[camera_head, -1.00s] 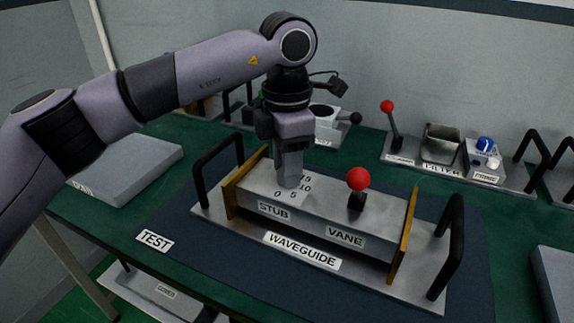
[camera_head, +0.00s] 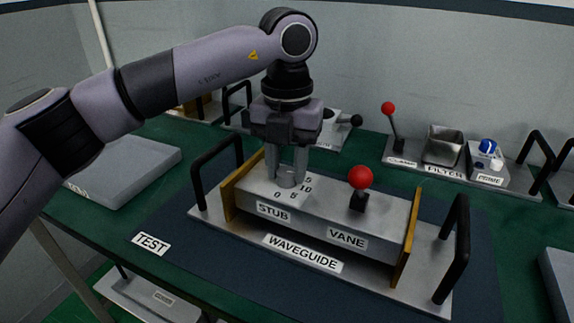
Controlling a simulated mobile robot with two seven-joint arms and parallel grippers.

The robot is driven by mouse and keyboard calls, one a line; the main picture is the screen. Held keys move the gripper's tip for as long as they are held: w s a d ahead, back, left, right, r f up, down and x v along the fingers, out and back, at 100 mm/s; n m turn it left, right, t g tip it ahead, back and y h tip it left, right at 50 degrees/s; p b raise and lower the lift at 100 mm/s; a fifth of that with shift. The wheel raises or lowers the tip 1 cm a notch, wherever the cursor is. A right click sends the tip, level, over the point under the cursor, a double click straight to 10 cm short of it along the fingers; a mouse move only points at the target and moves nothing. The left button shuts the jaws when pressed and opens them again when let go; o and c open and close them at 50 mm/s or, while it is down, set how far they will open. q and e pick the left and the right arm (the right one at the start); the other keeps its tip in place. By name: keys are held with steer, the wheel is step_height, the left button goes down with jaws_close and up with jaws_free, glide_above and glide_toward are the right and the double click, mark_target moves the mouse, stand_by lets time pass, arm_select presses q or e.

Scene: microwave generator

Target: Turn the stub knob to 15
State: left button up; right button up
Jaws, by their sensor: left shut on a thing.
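The waveguide (camera_head: 380,222) is a grey metal block between two brass-coloured end plates, on a plate labelled WAVEGUIDE. The STUB label (camera_head: 273,212) is on its front left. Above it a pale dial plate (camera_head: 270,188) shows 0, 5, 10 and a partly covered number ending in 5. My left gripper (camera_head: 287,180) points straight down over this dial, its fingers shut on the stub knob, which they mostly hide. The knob's pointer and setting cannot be read. My right gripper is not in view.
A red-balled VANE lever (camera_head: 360,180) stands just right of the dial. Black handles (camera_head: 455,250) rise at both ends of the waveguide plate. Behind are a CLAMP lever (camera_head: 391,125), a FILTER bin (camera_head: 443,145) and a PRIME unit (camera_head: 487,155). A grey PAN slab (camera_head: 125,172) lies left.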

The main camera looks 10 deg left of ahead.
mark_target(287, 171)
arm_select(q)
steer(key=n+b, duration=0.1)
steer(key=n, duration=0.6)
steer(key=shift+r, duration=0.1)
stand_by(0.5)
steer(key=o, duration=1)
steer(key=shift+o, duration=0.2)
steer(key=shift+r, duration=0.1)
steer(key=shift+r, duration=3.45)
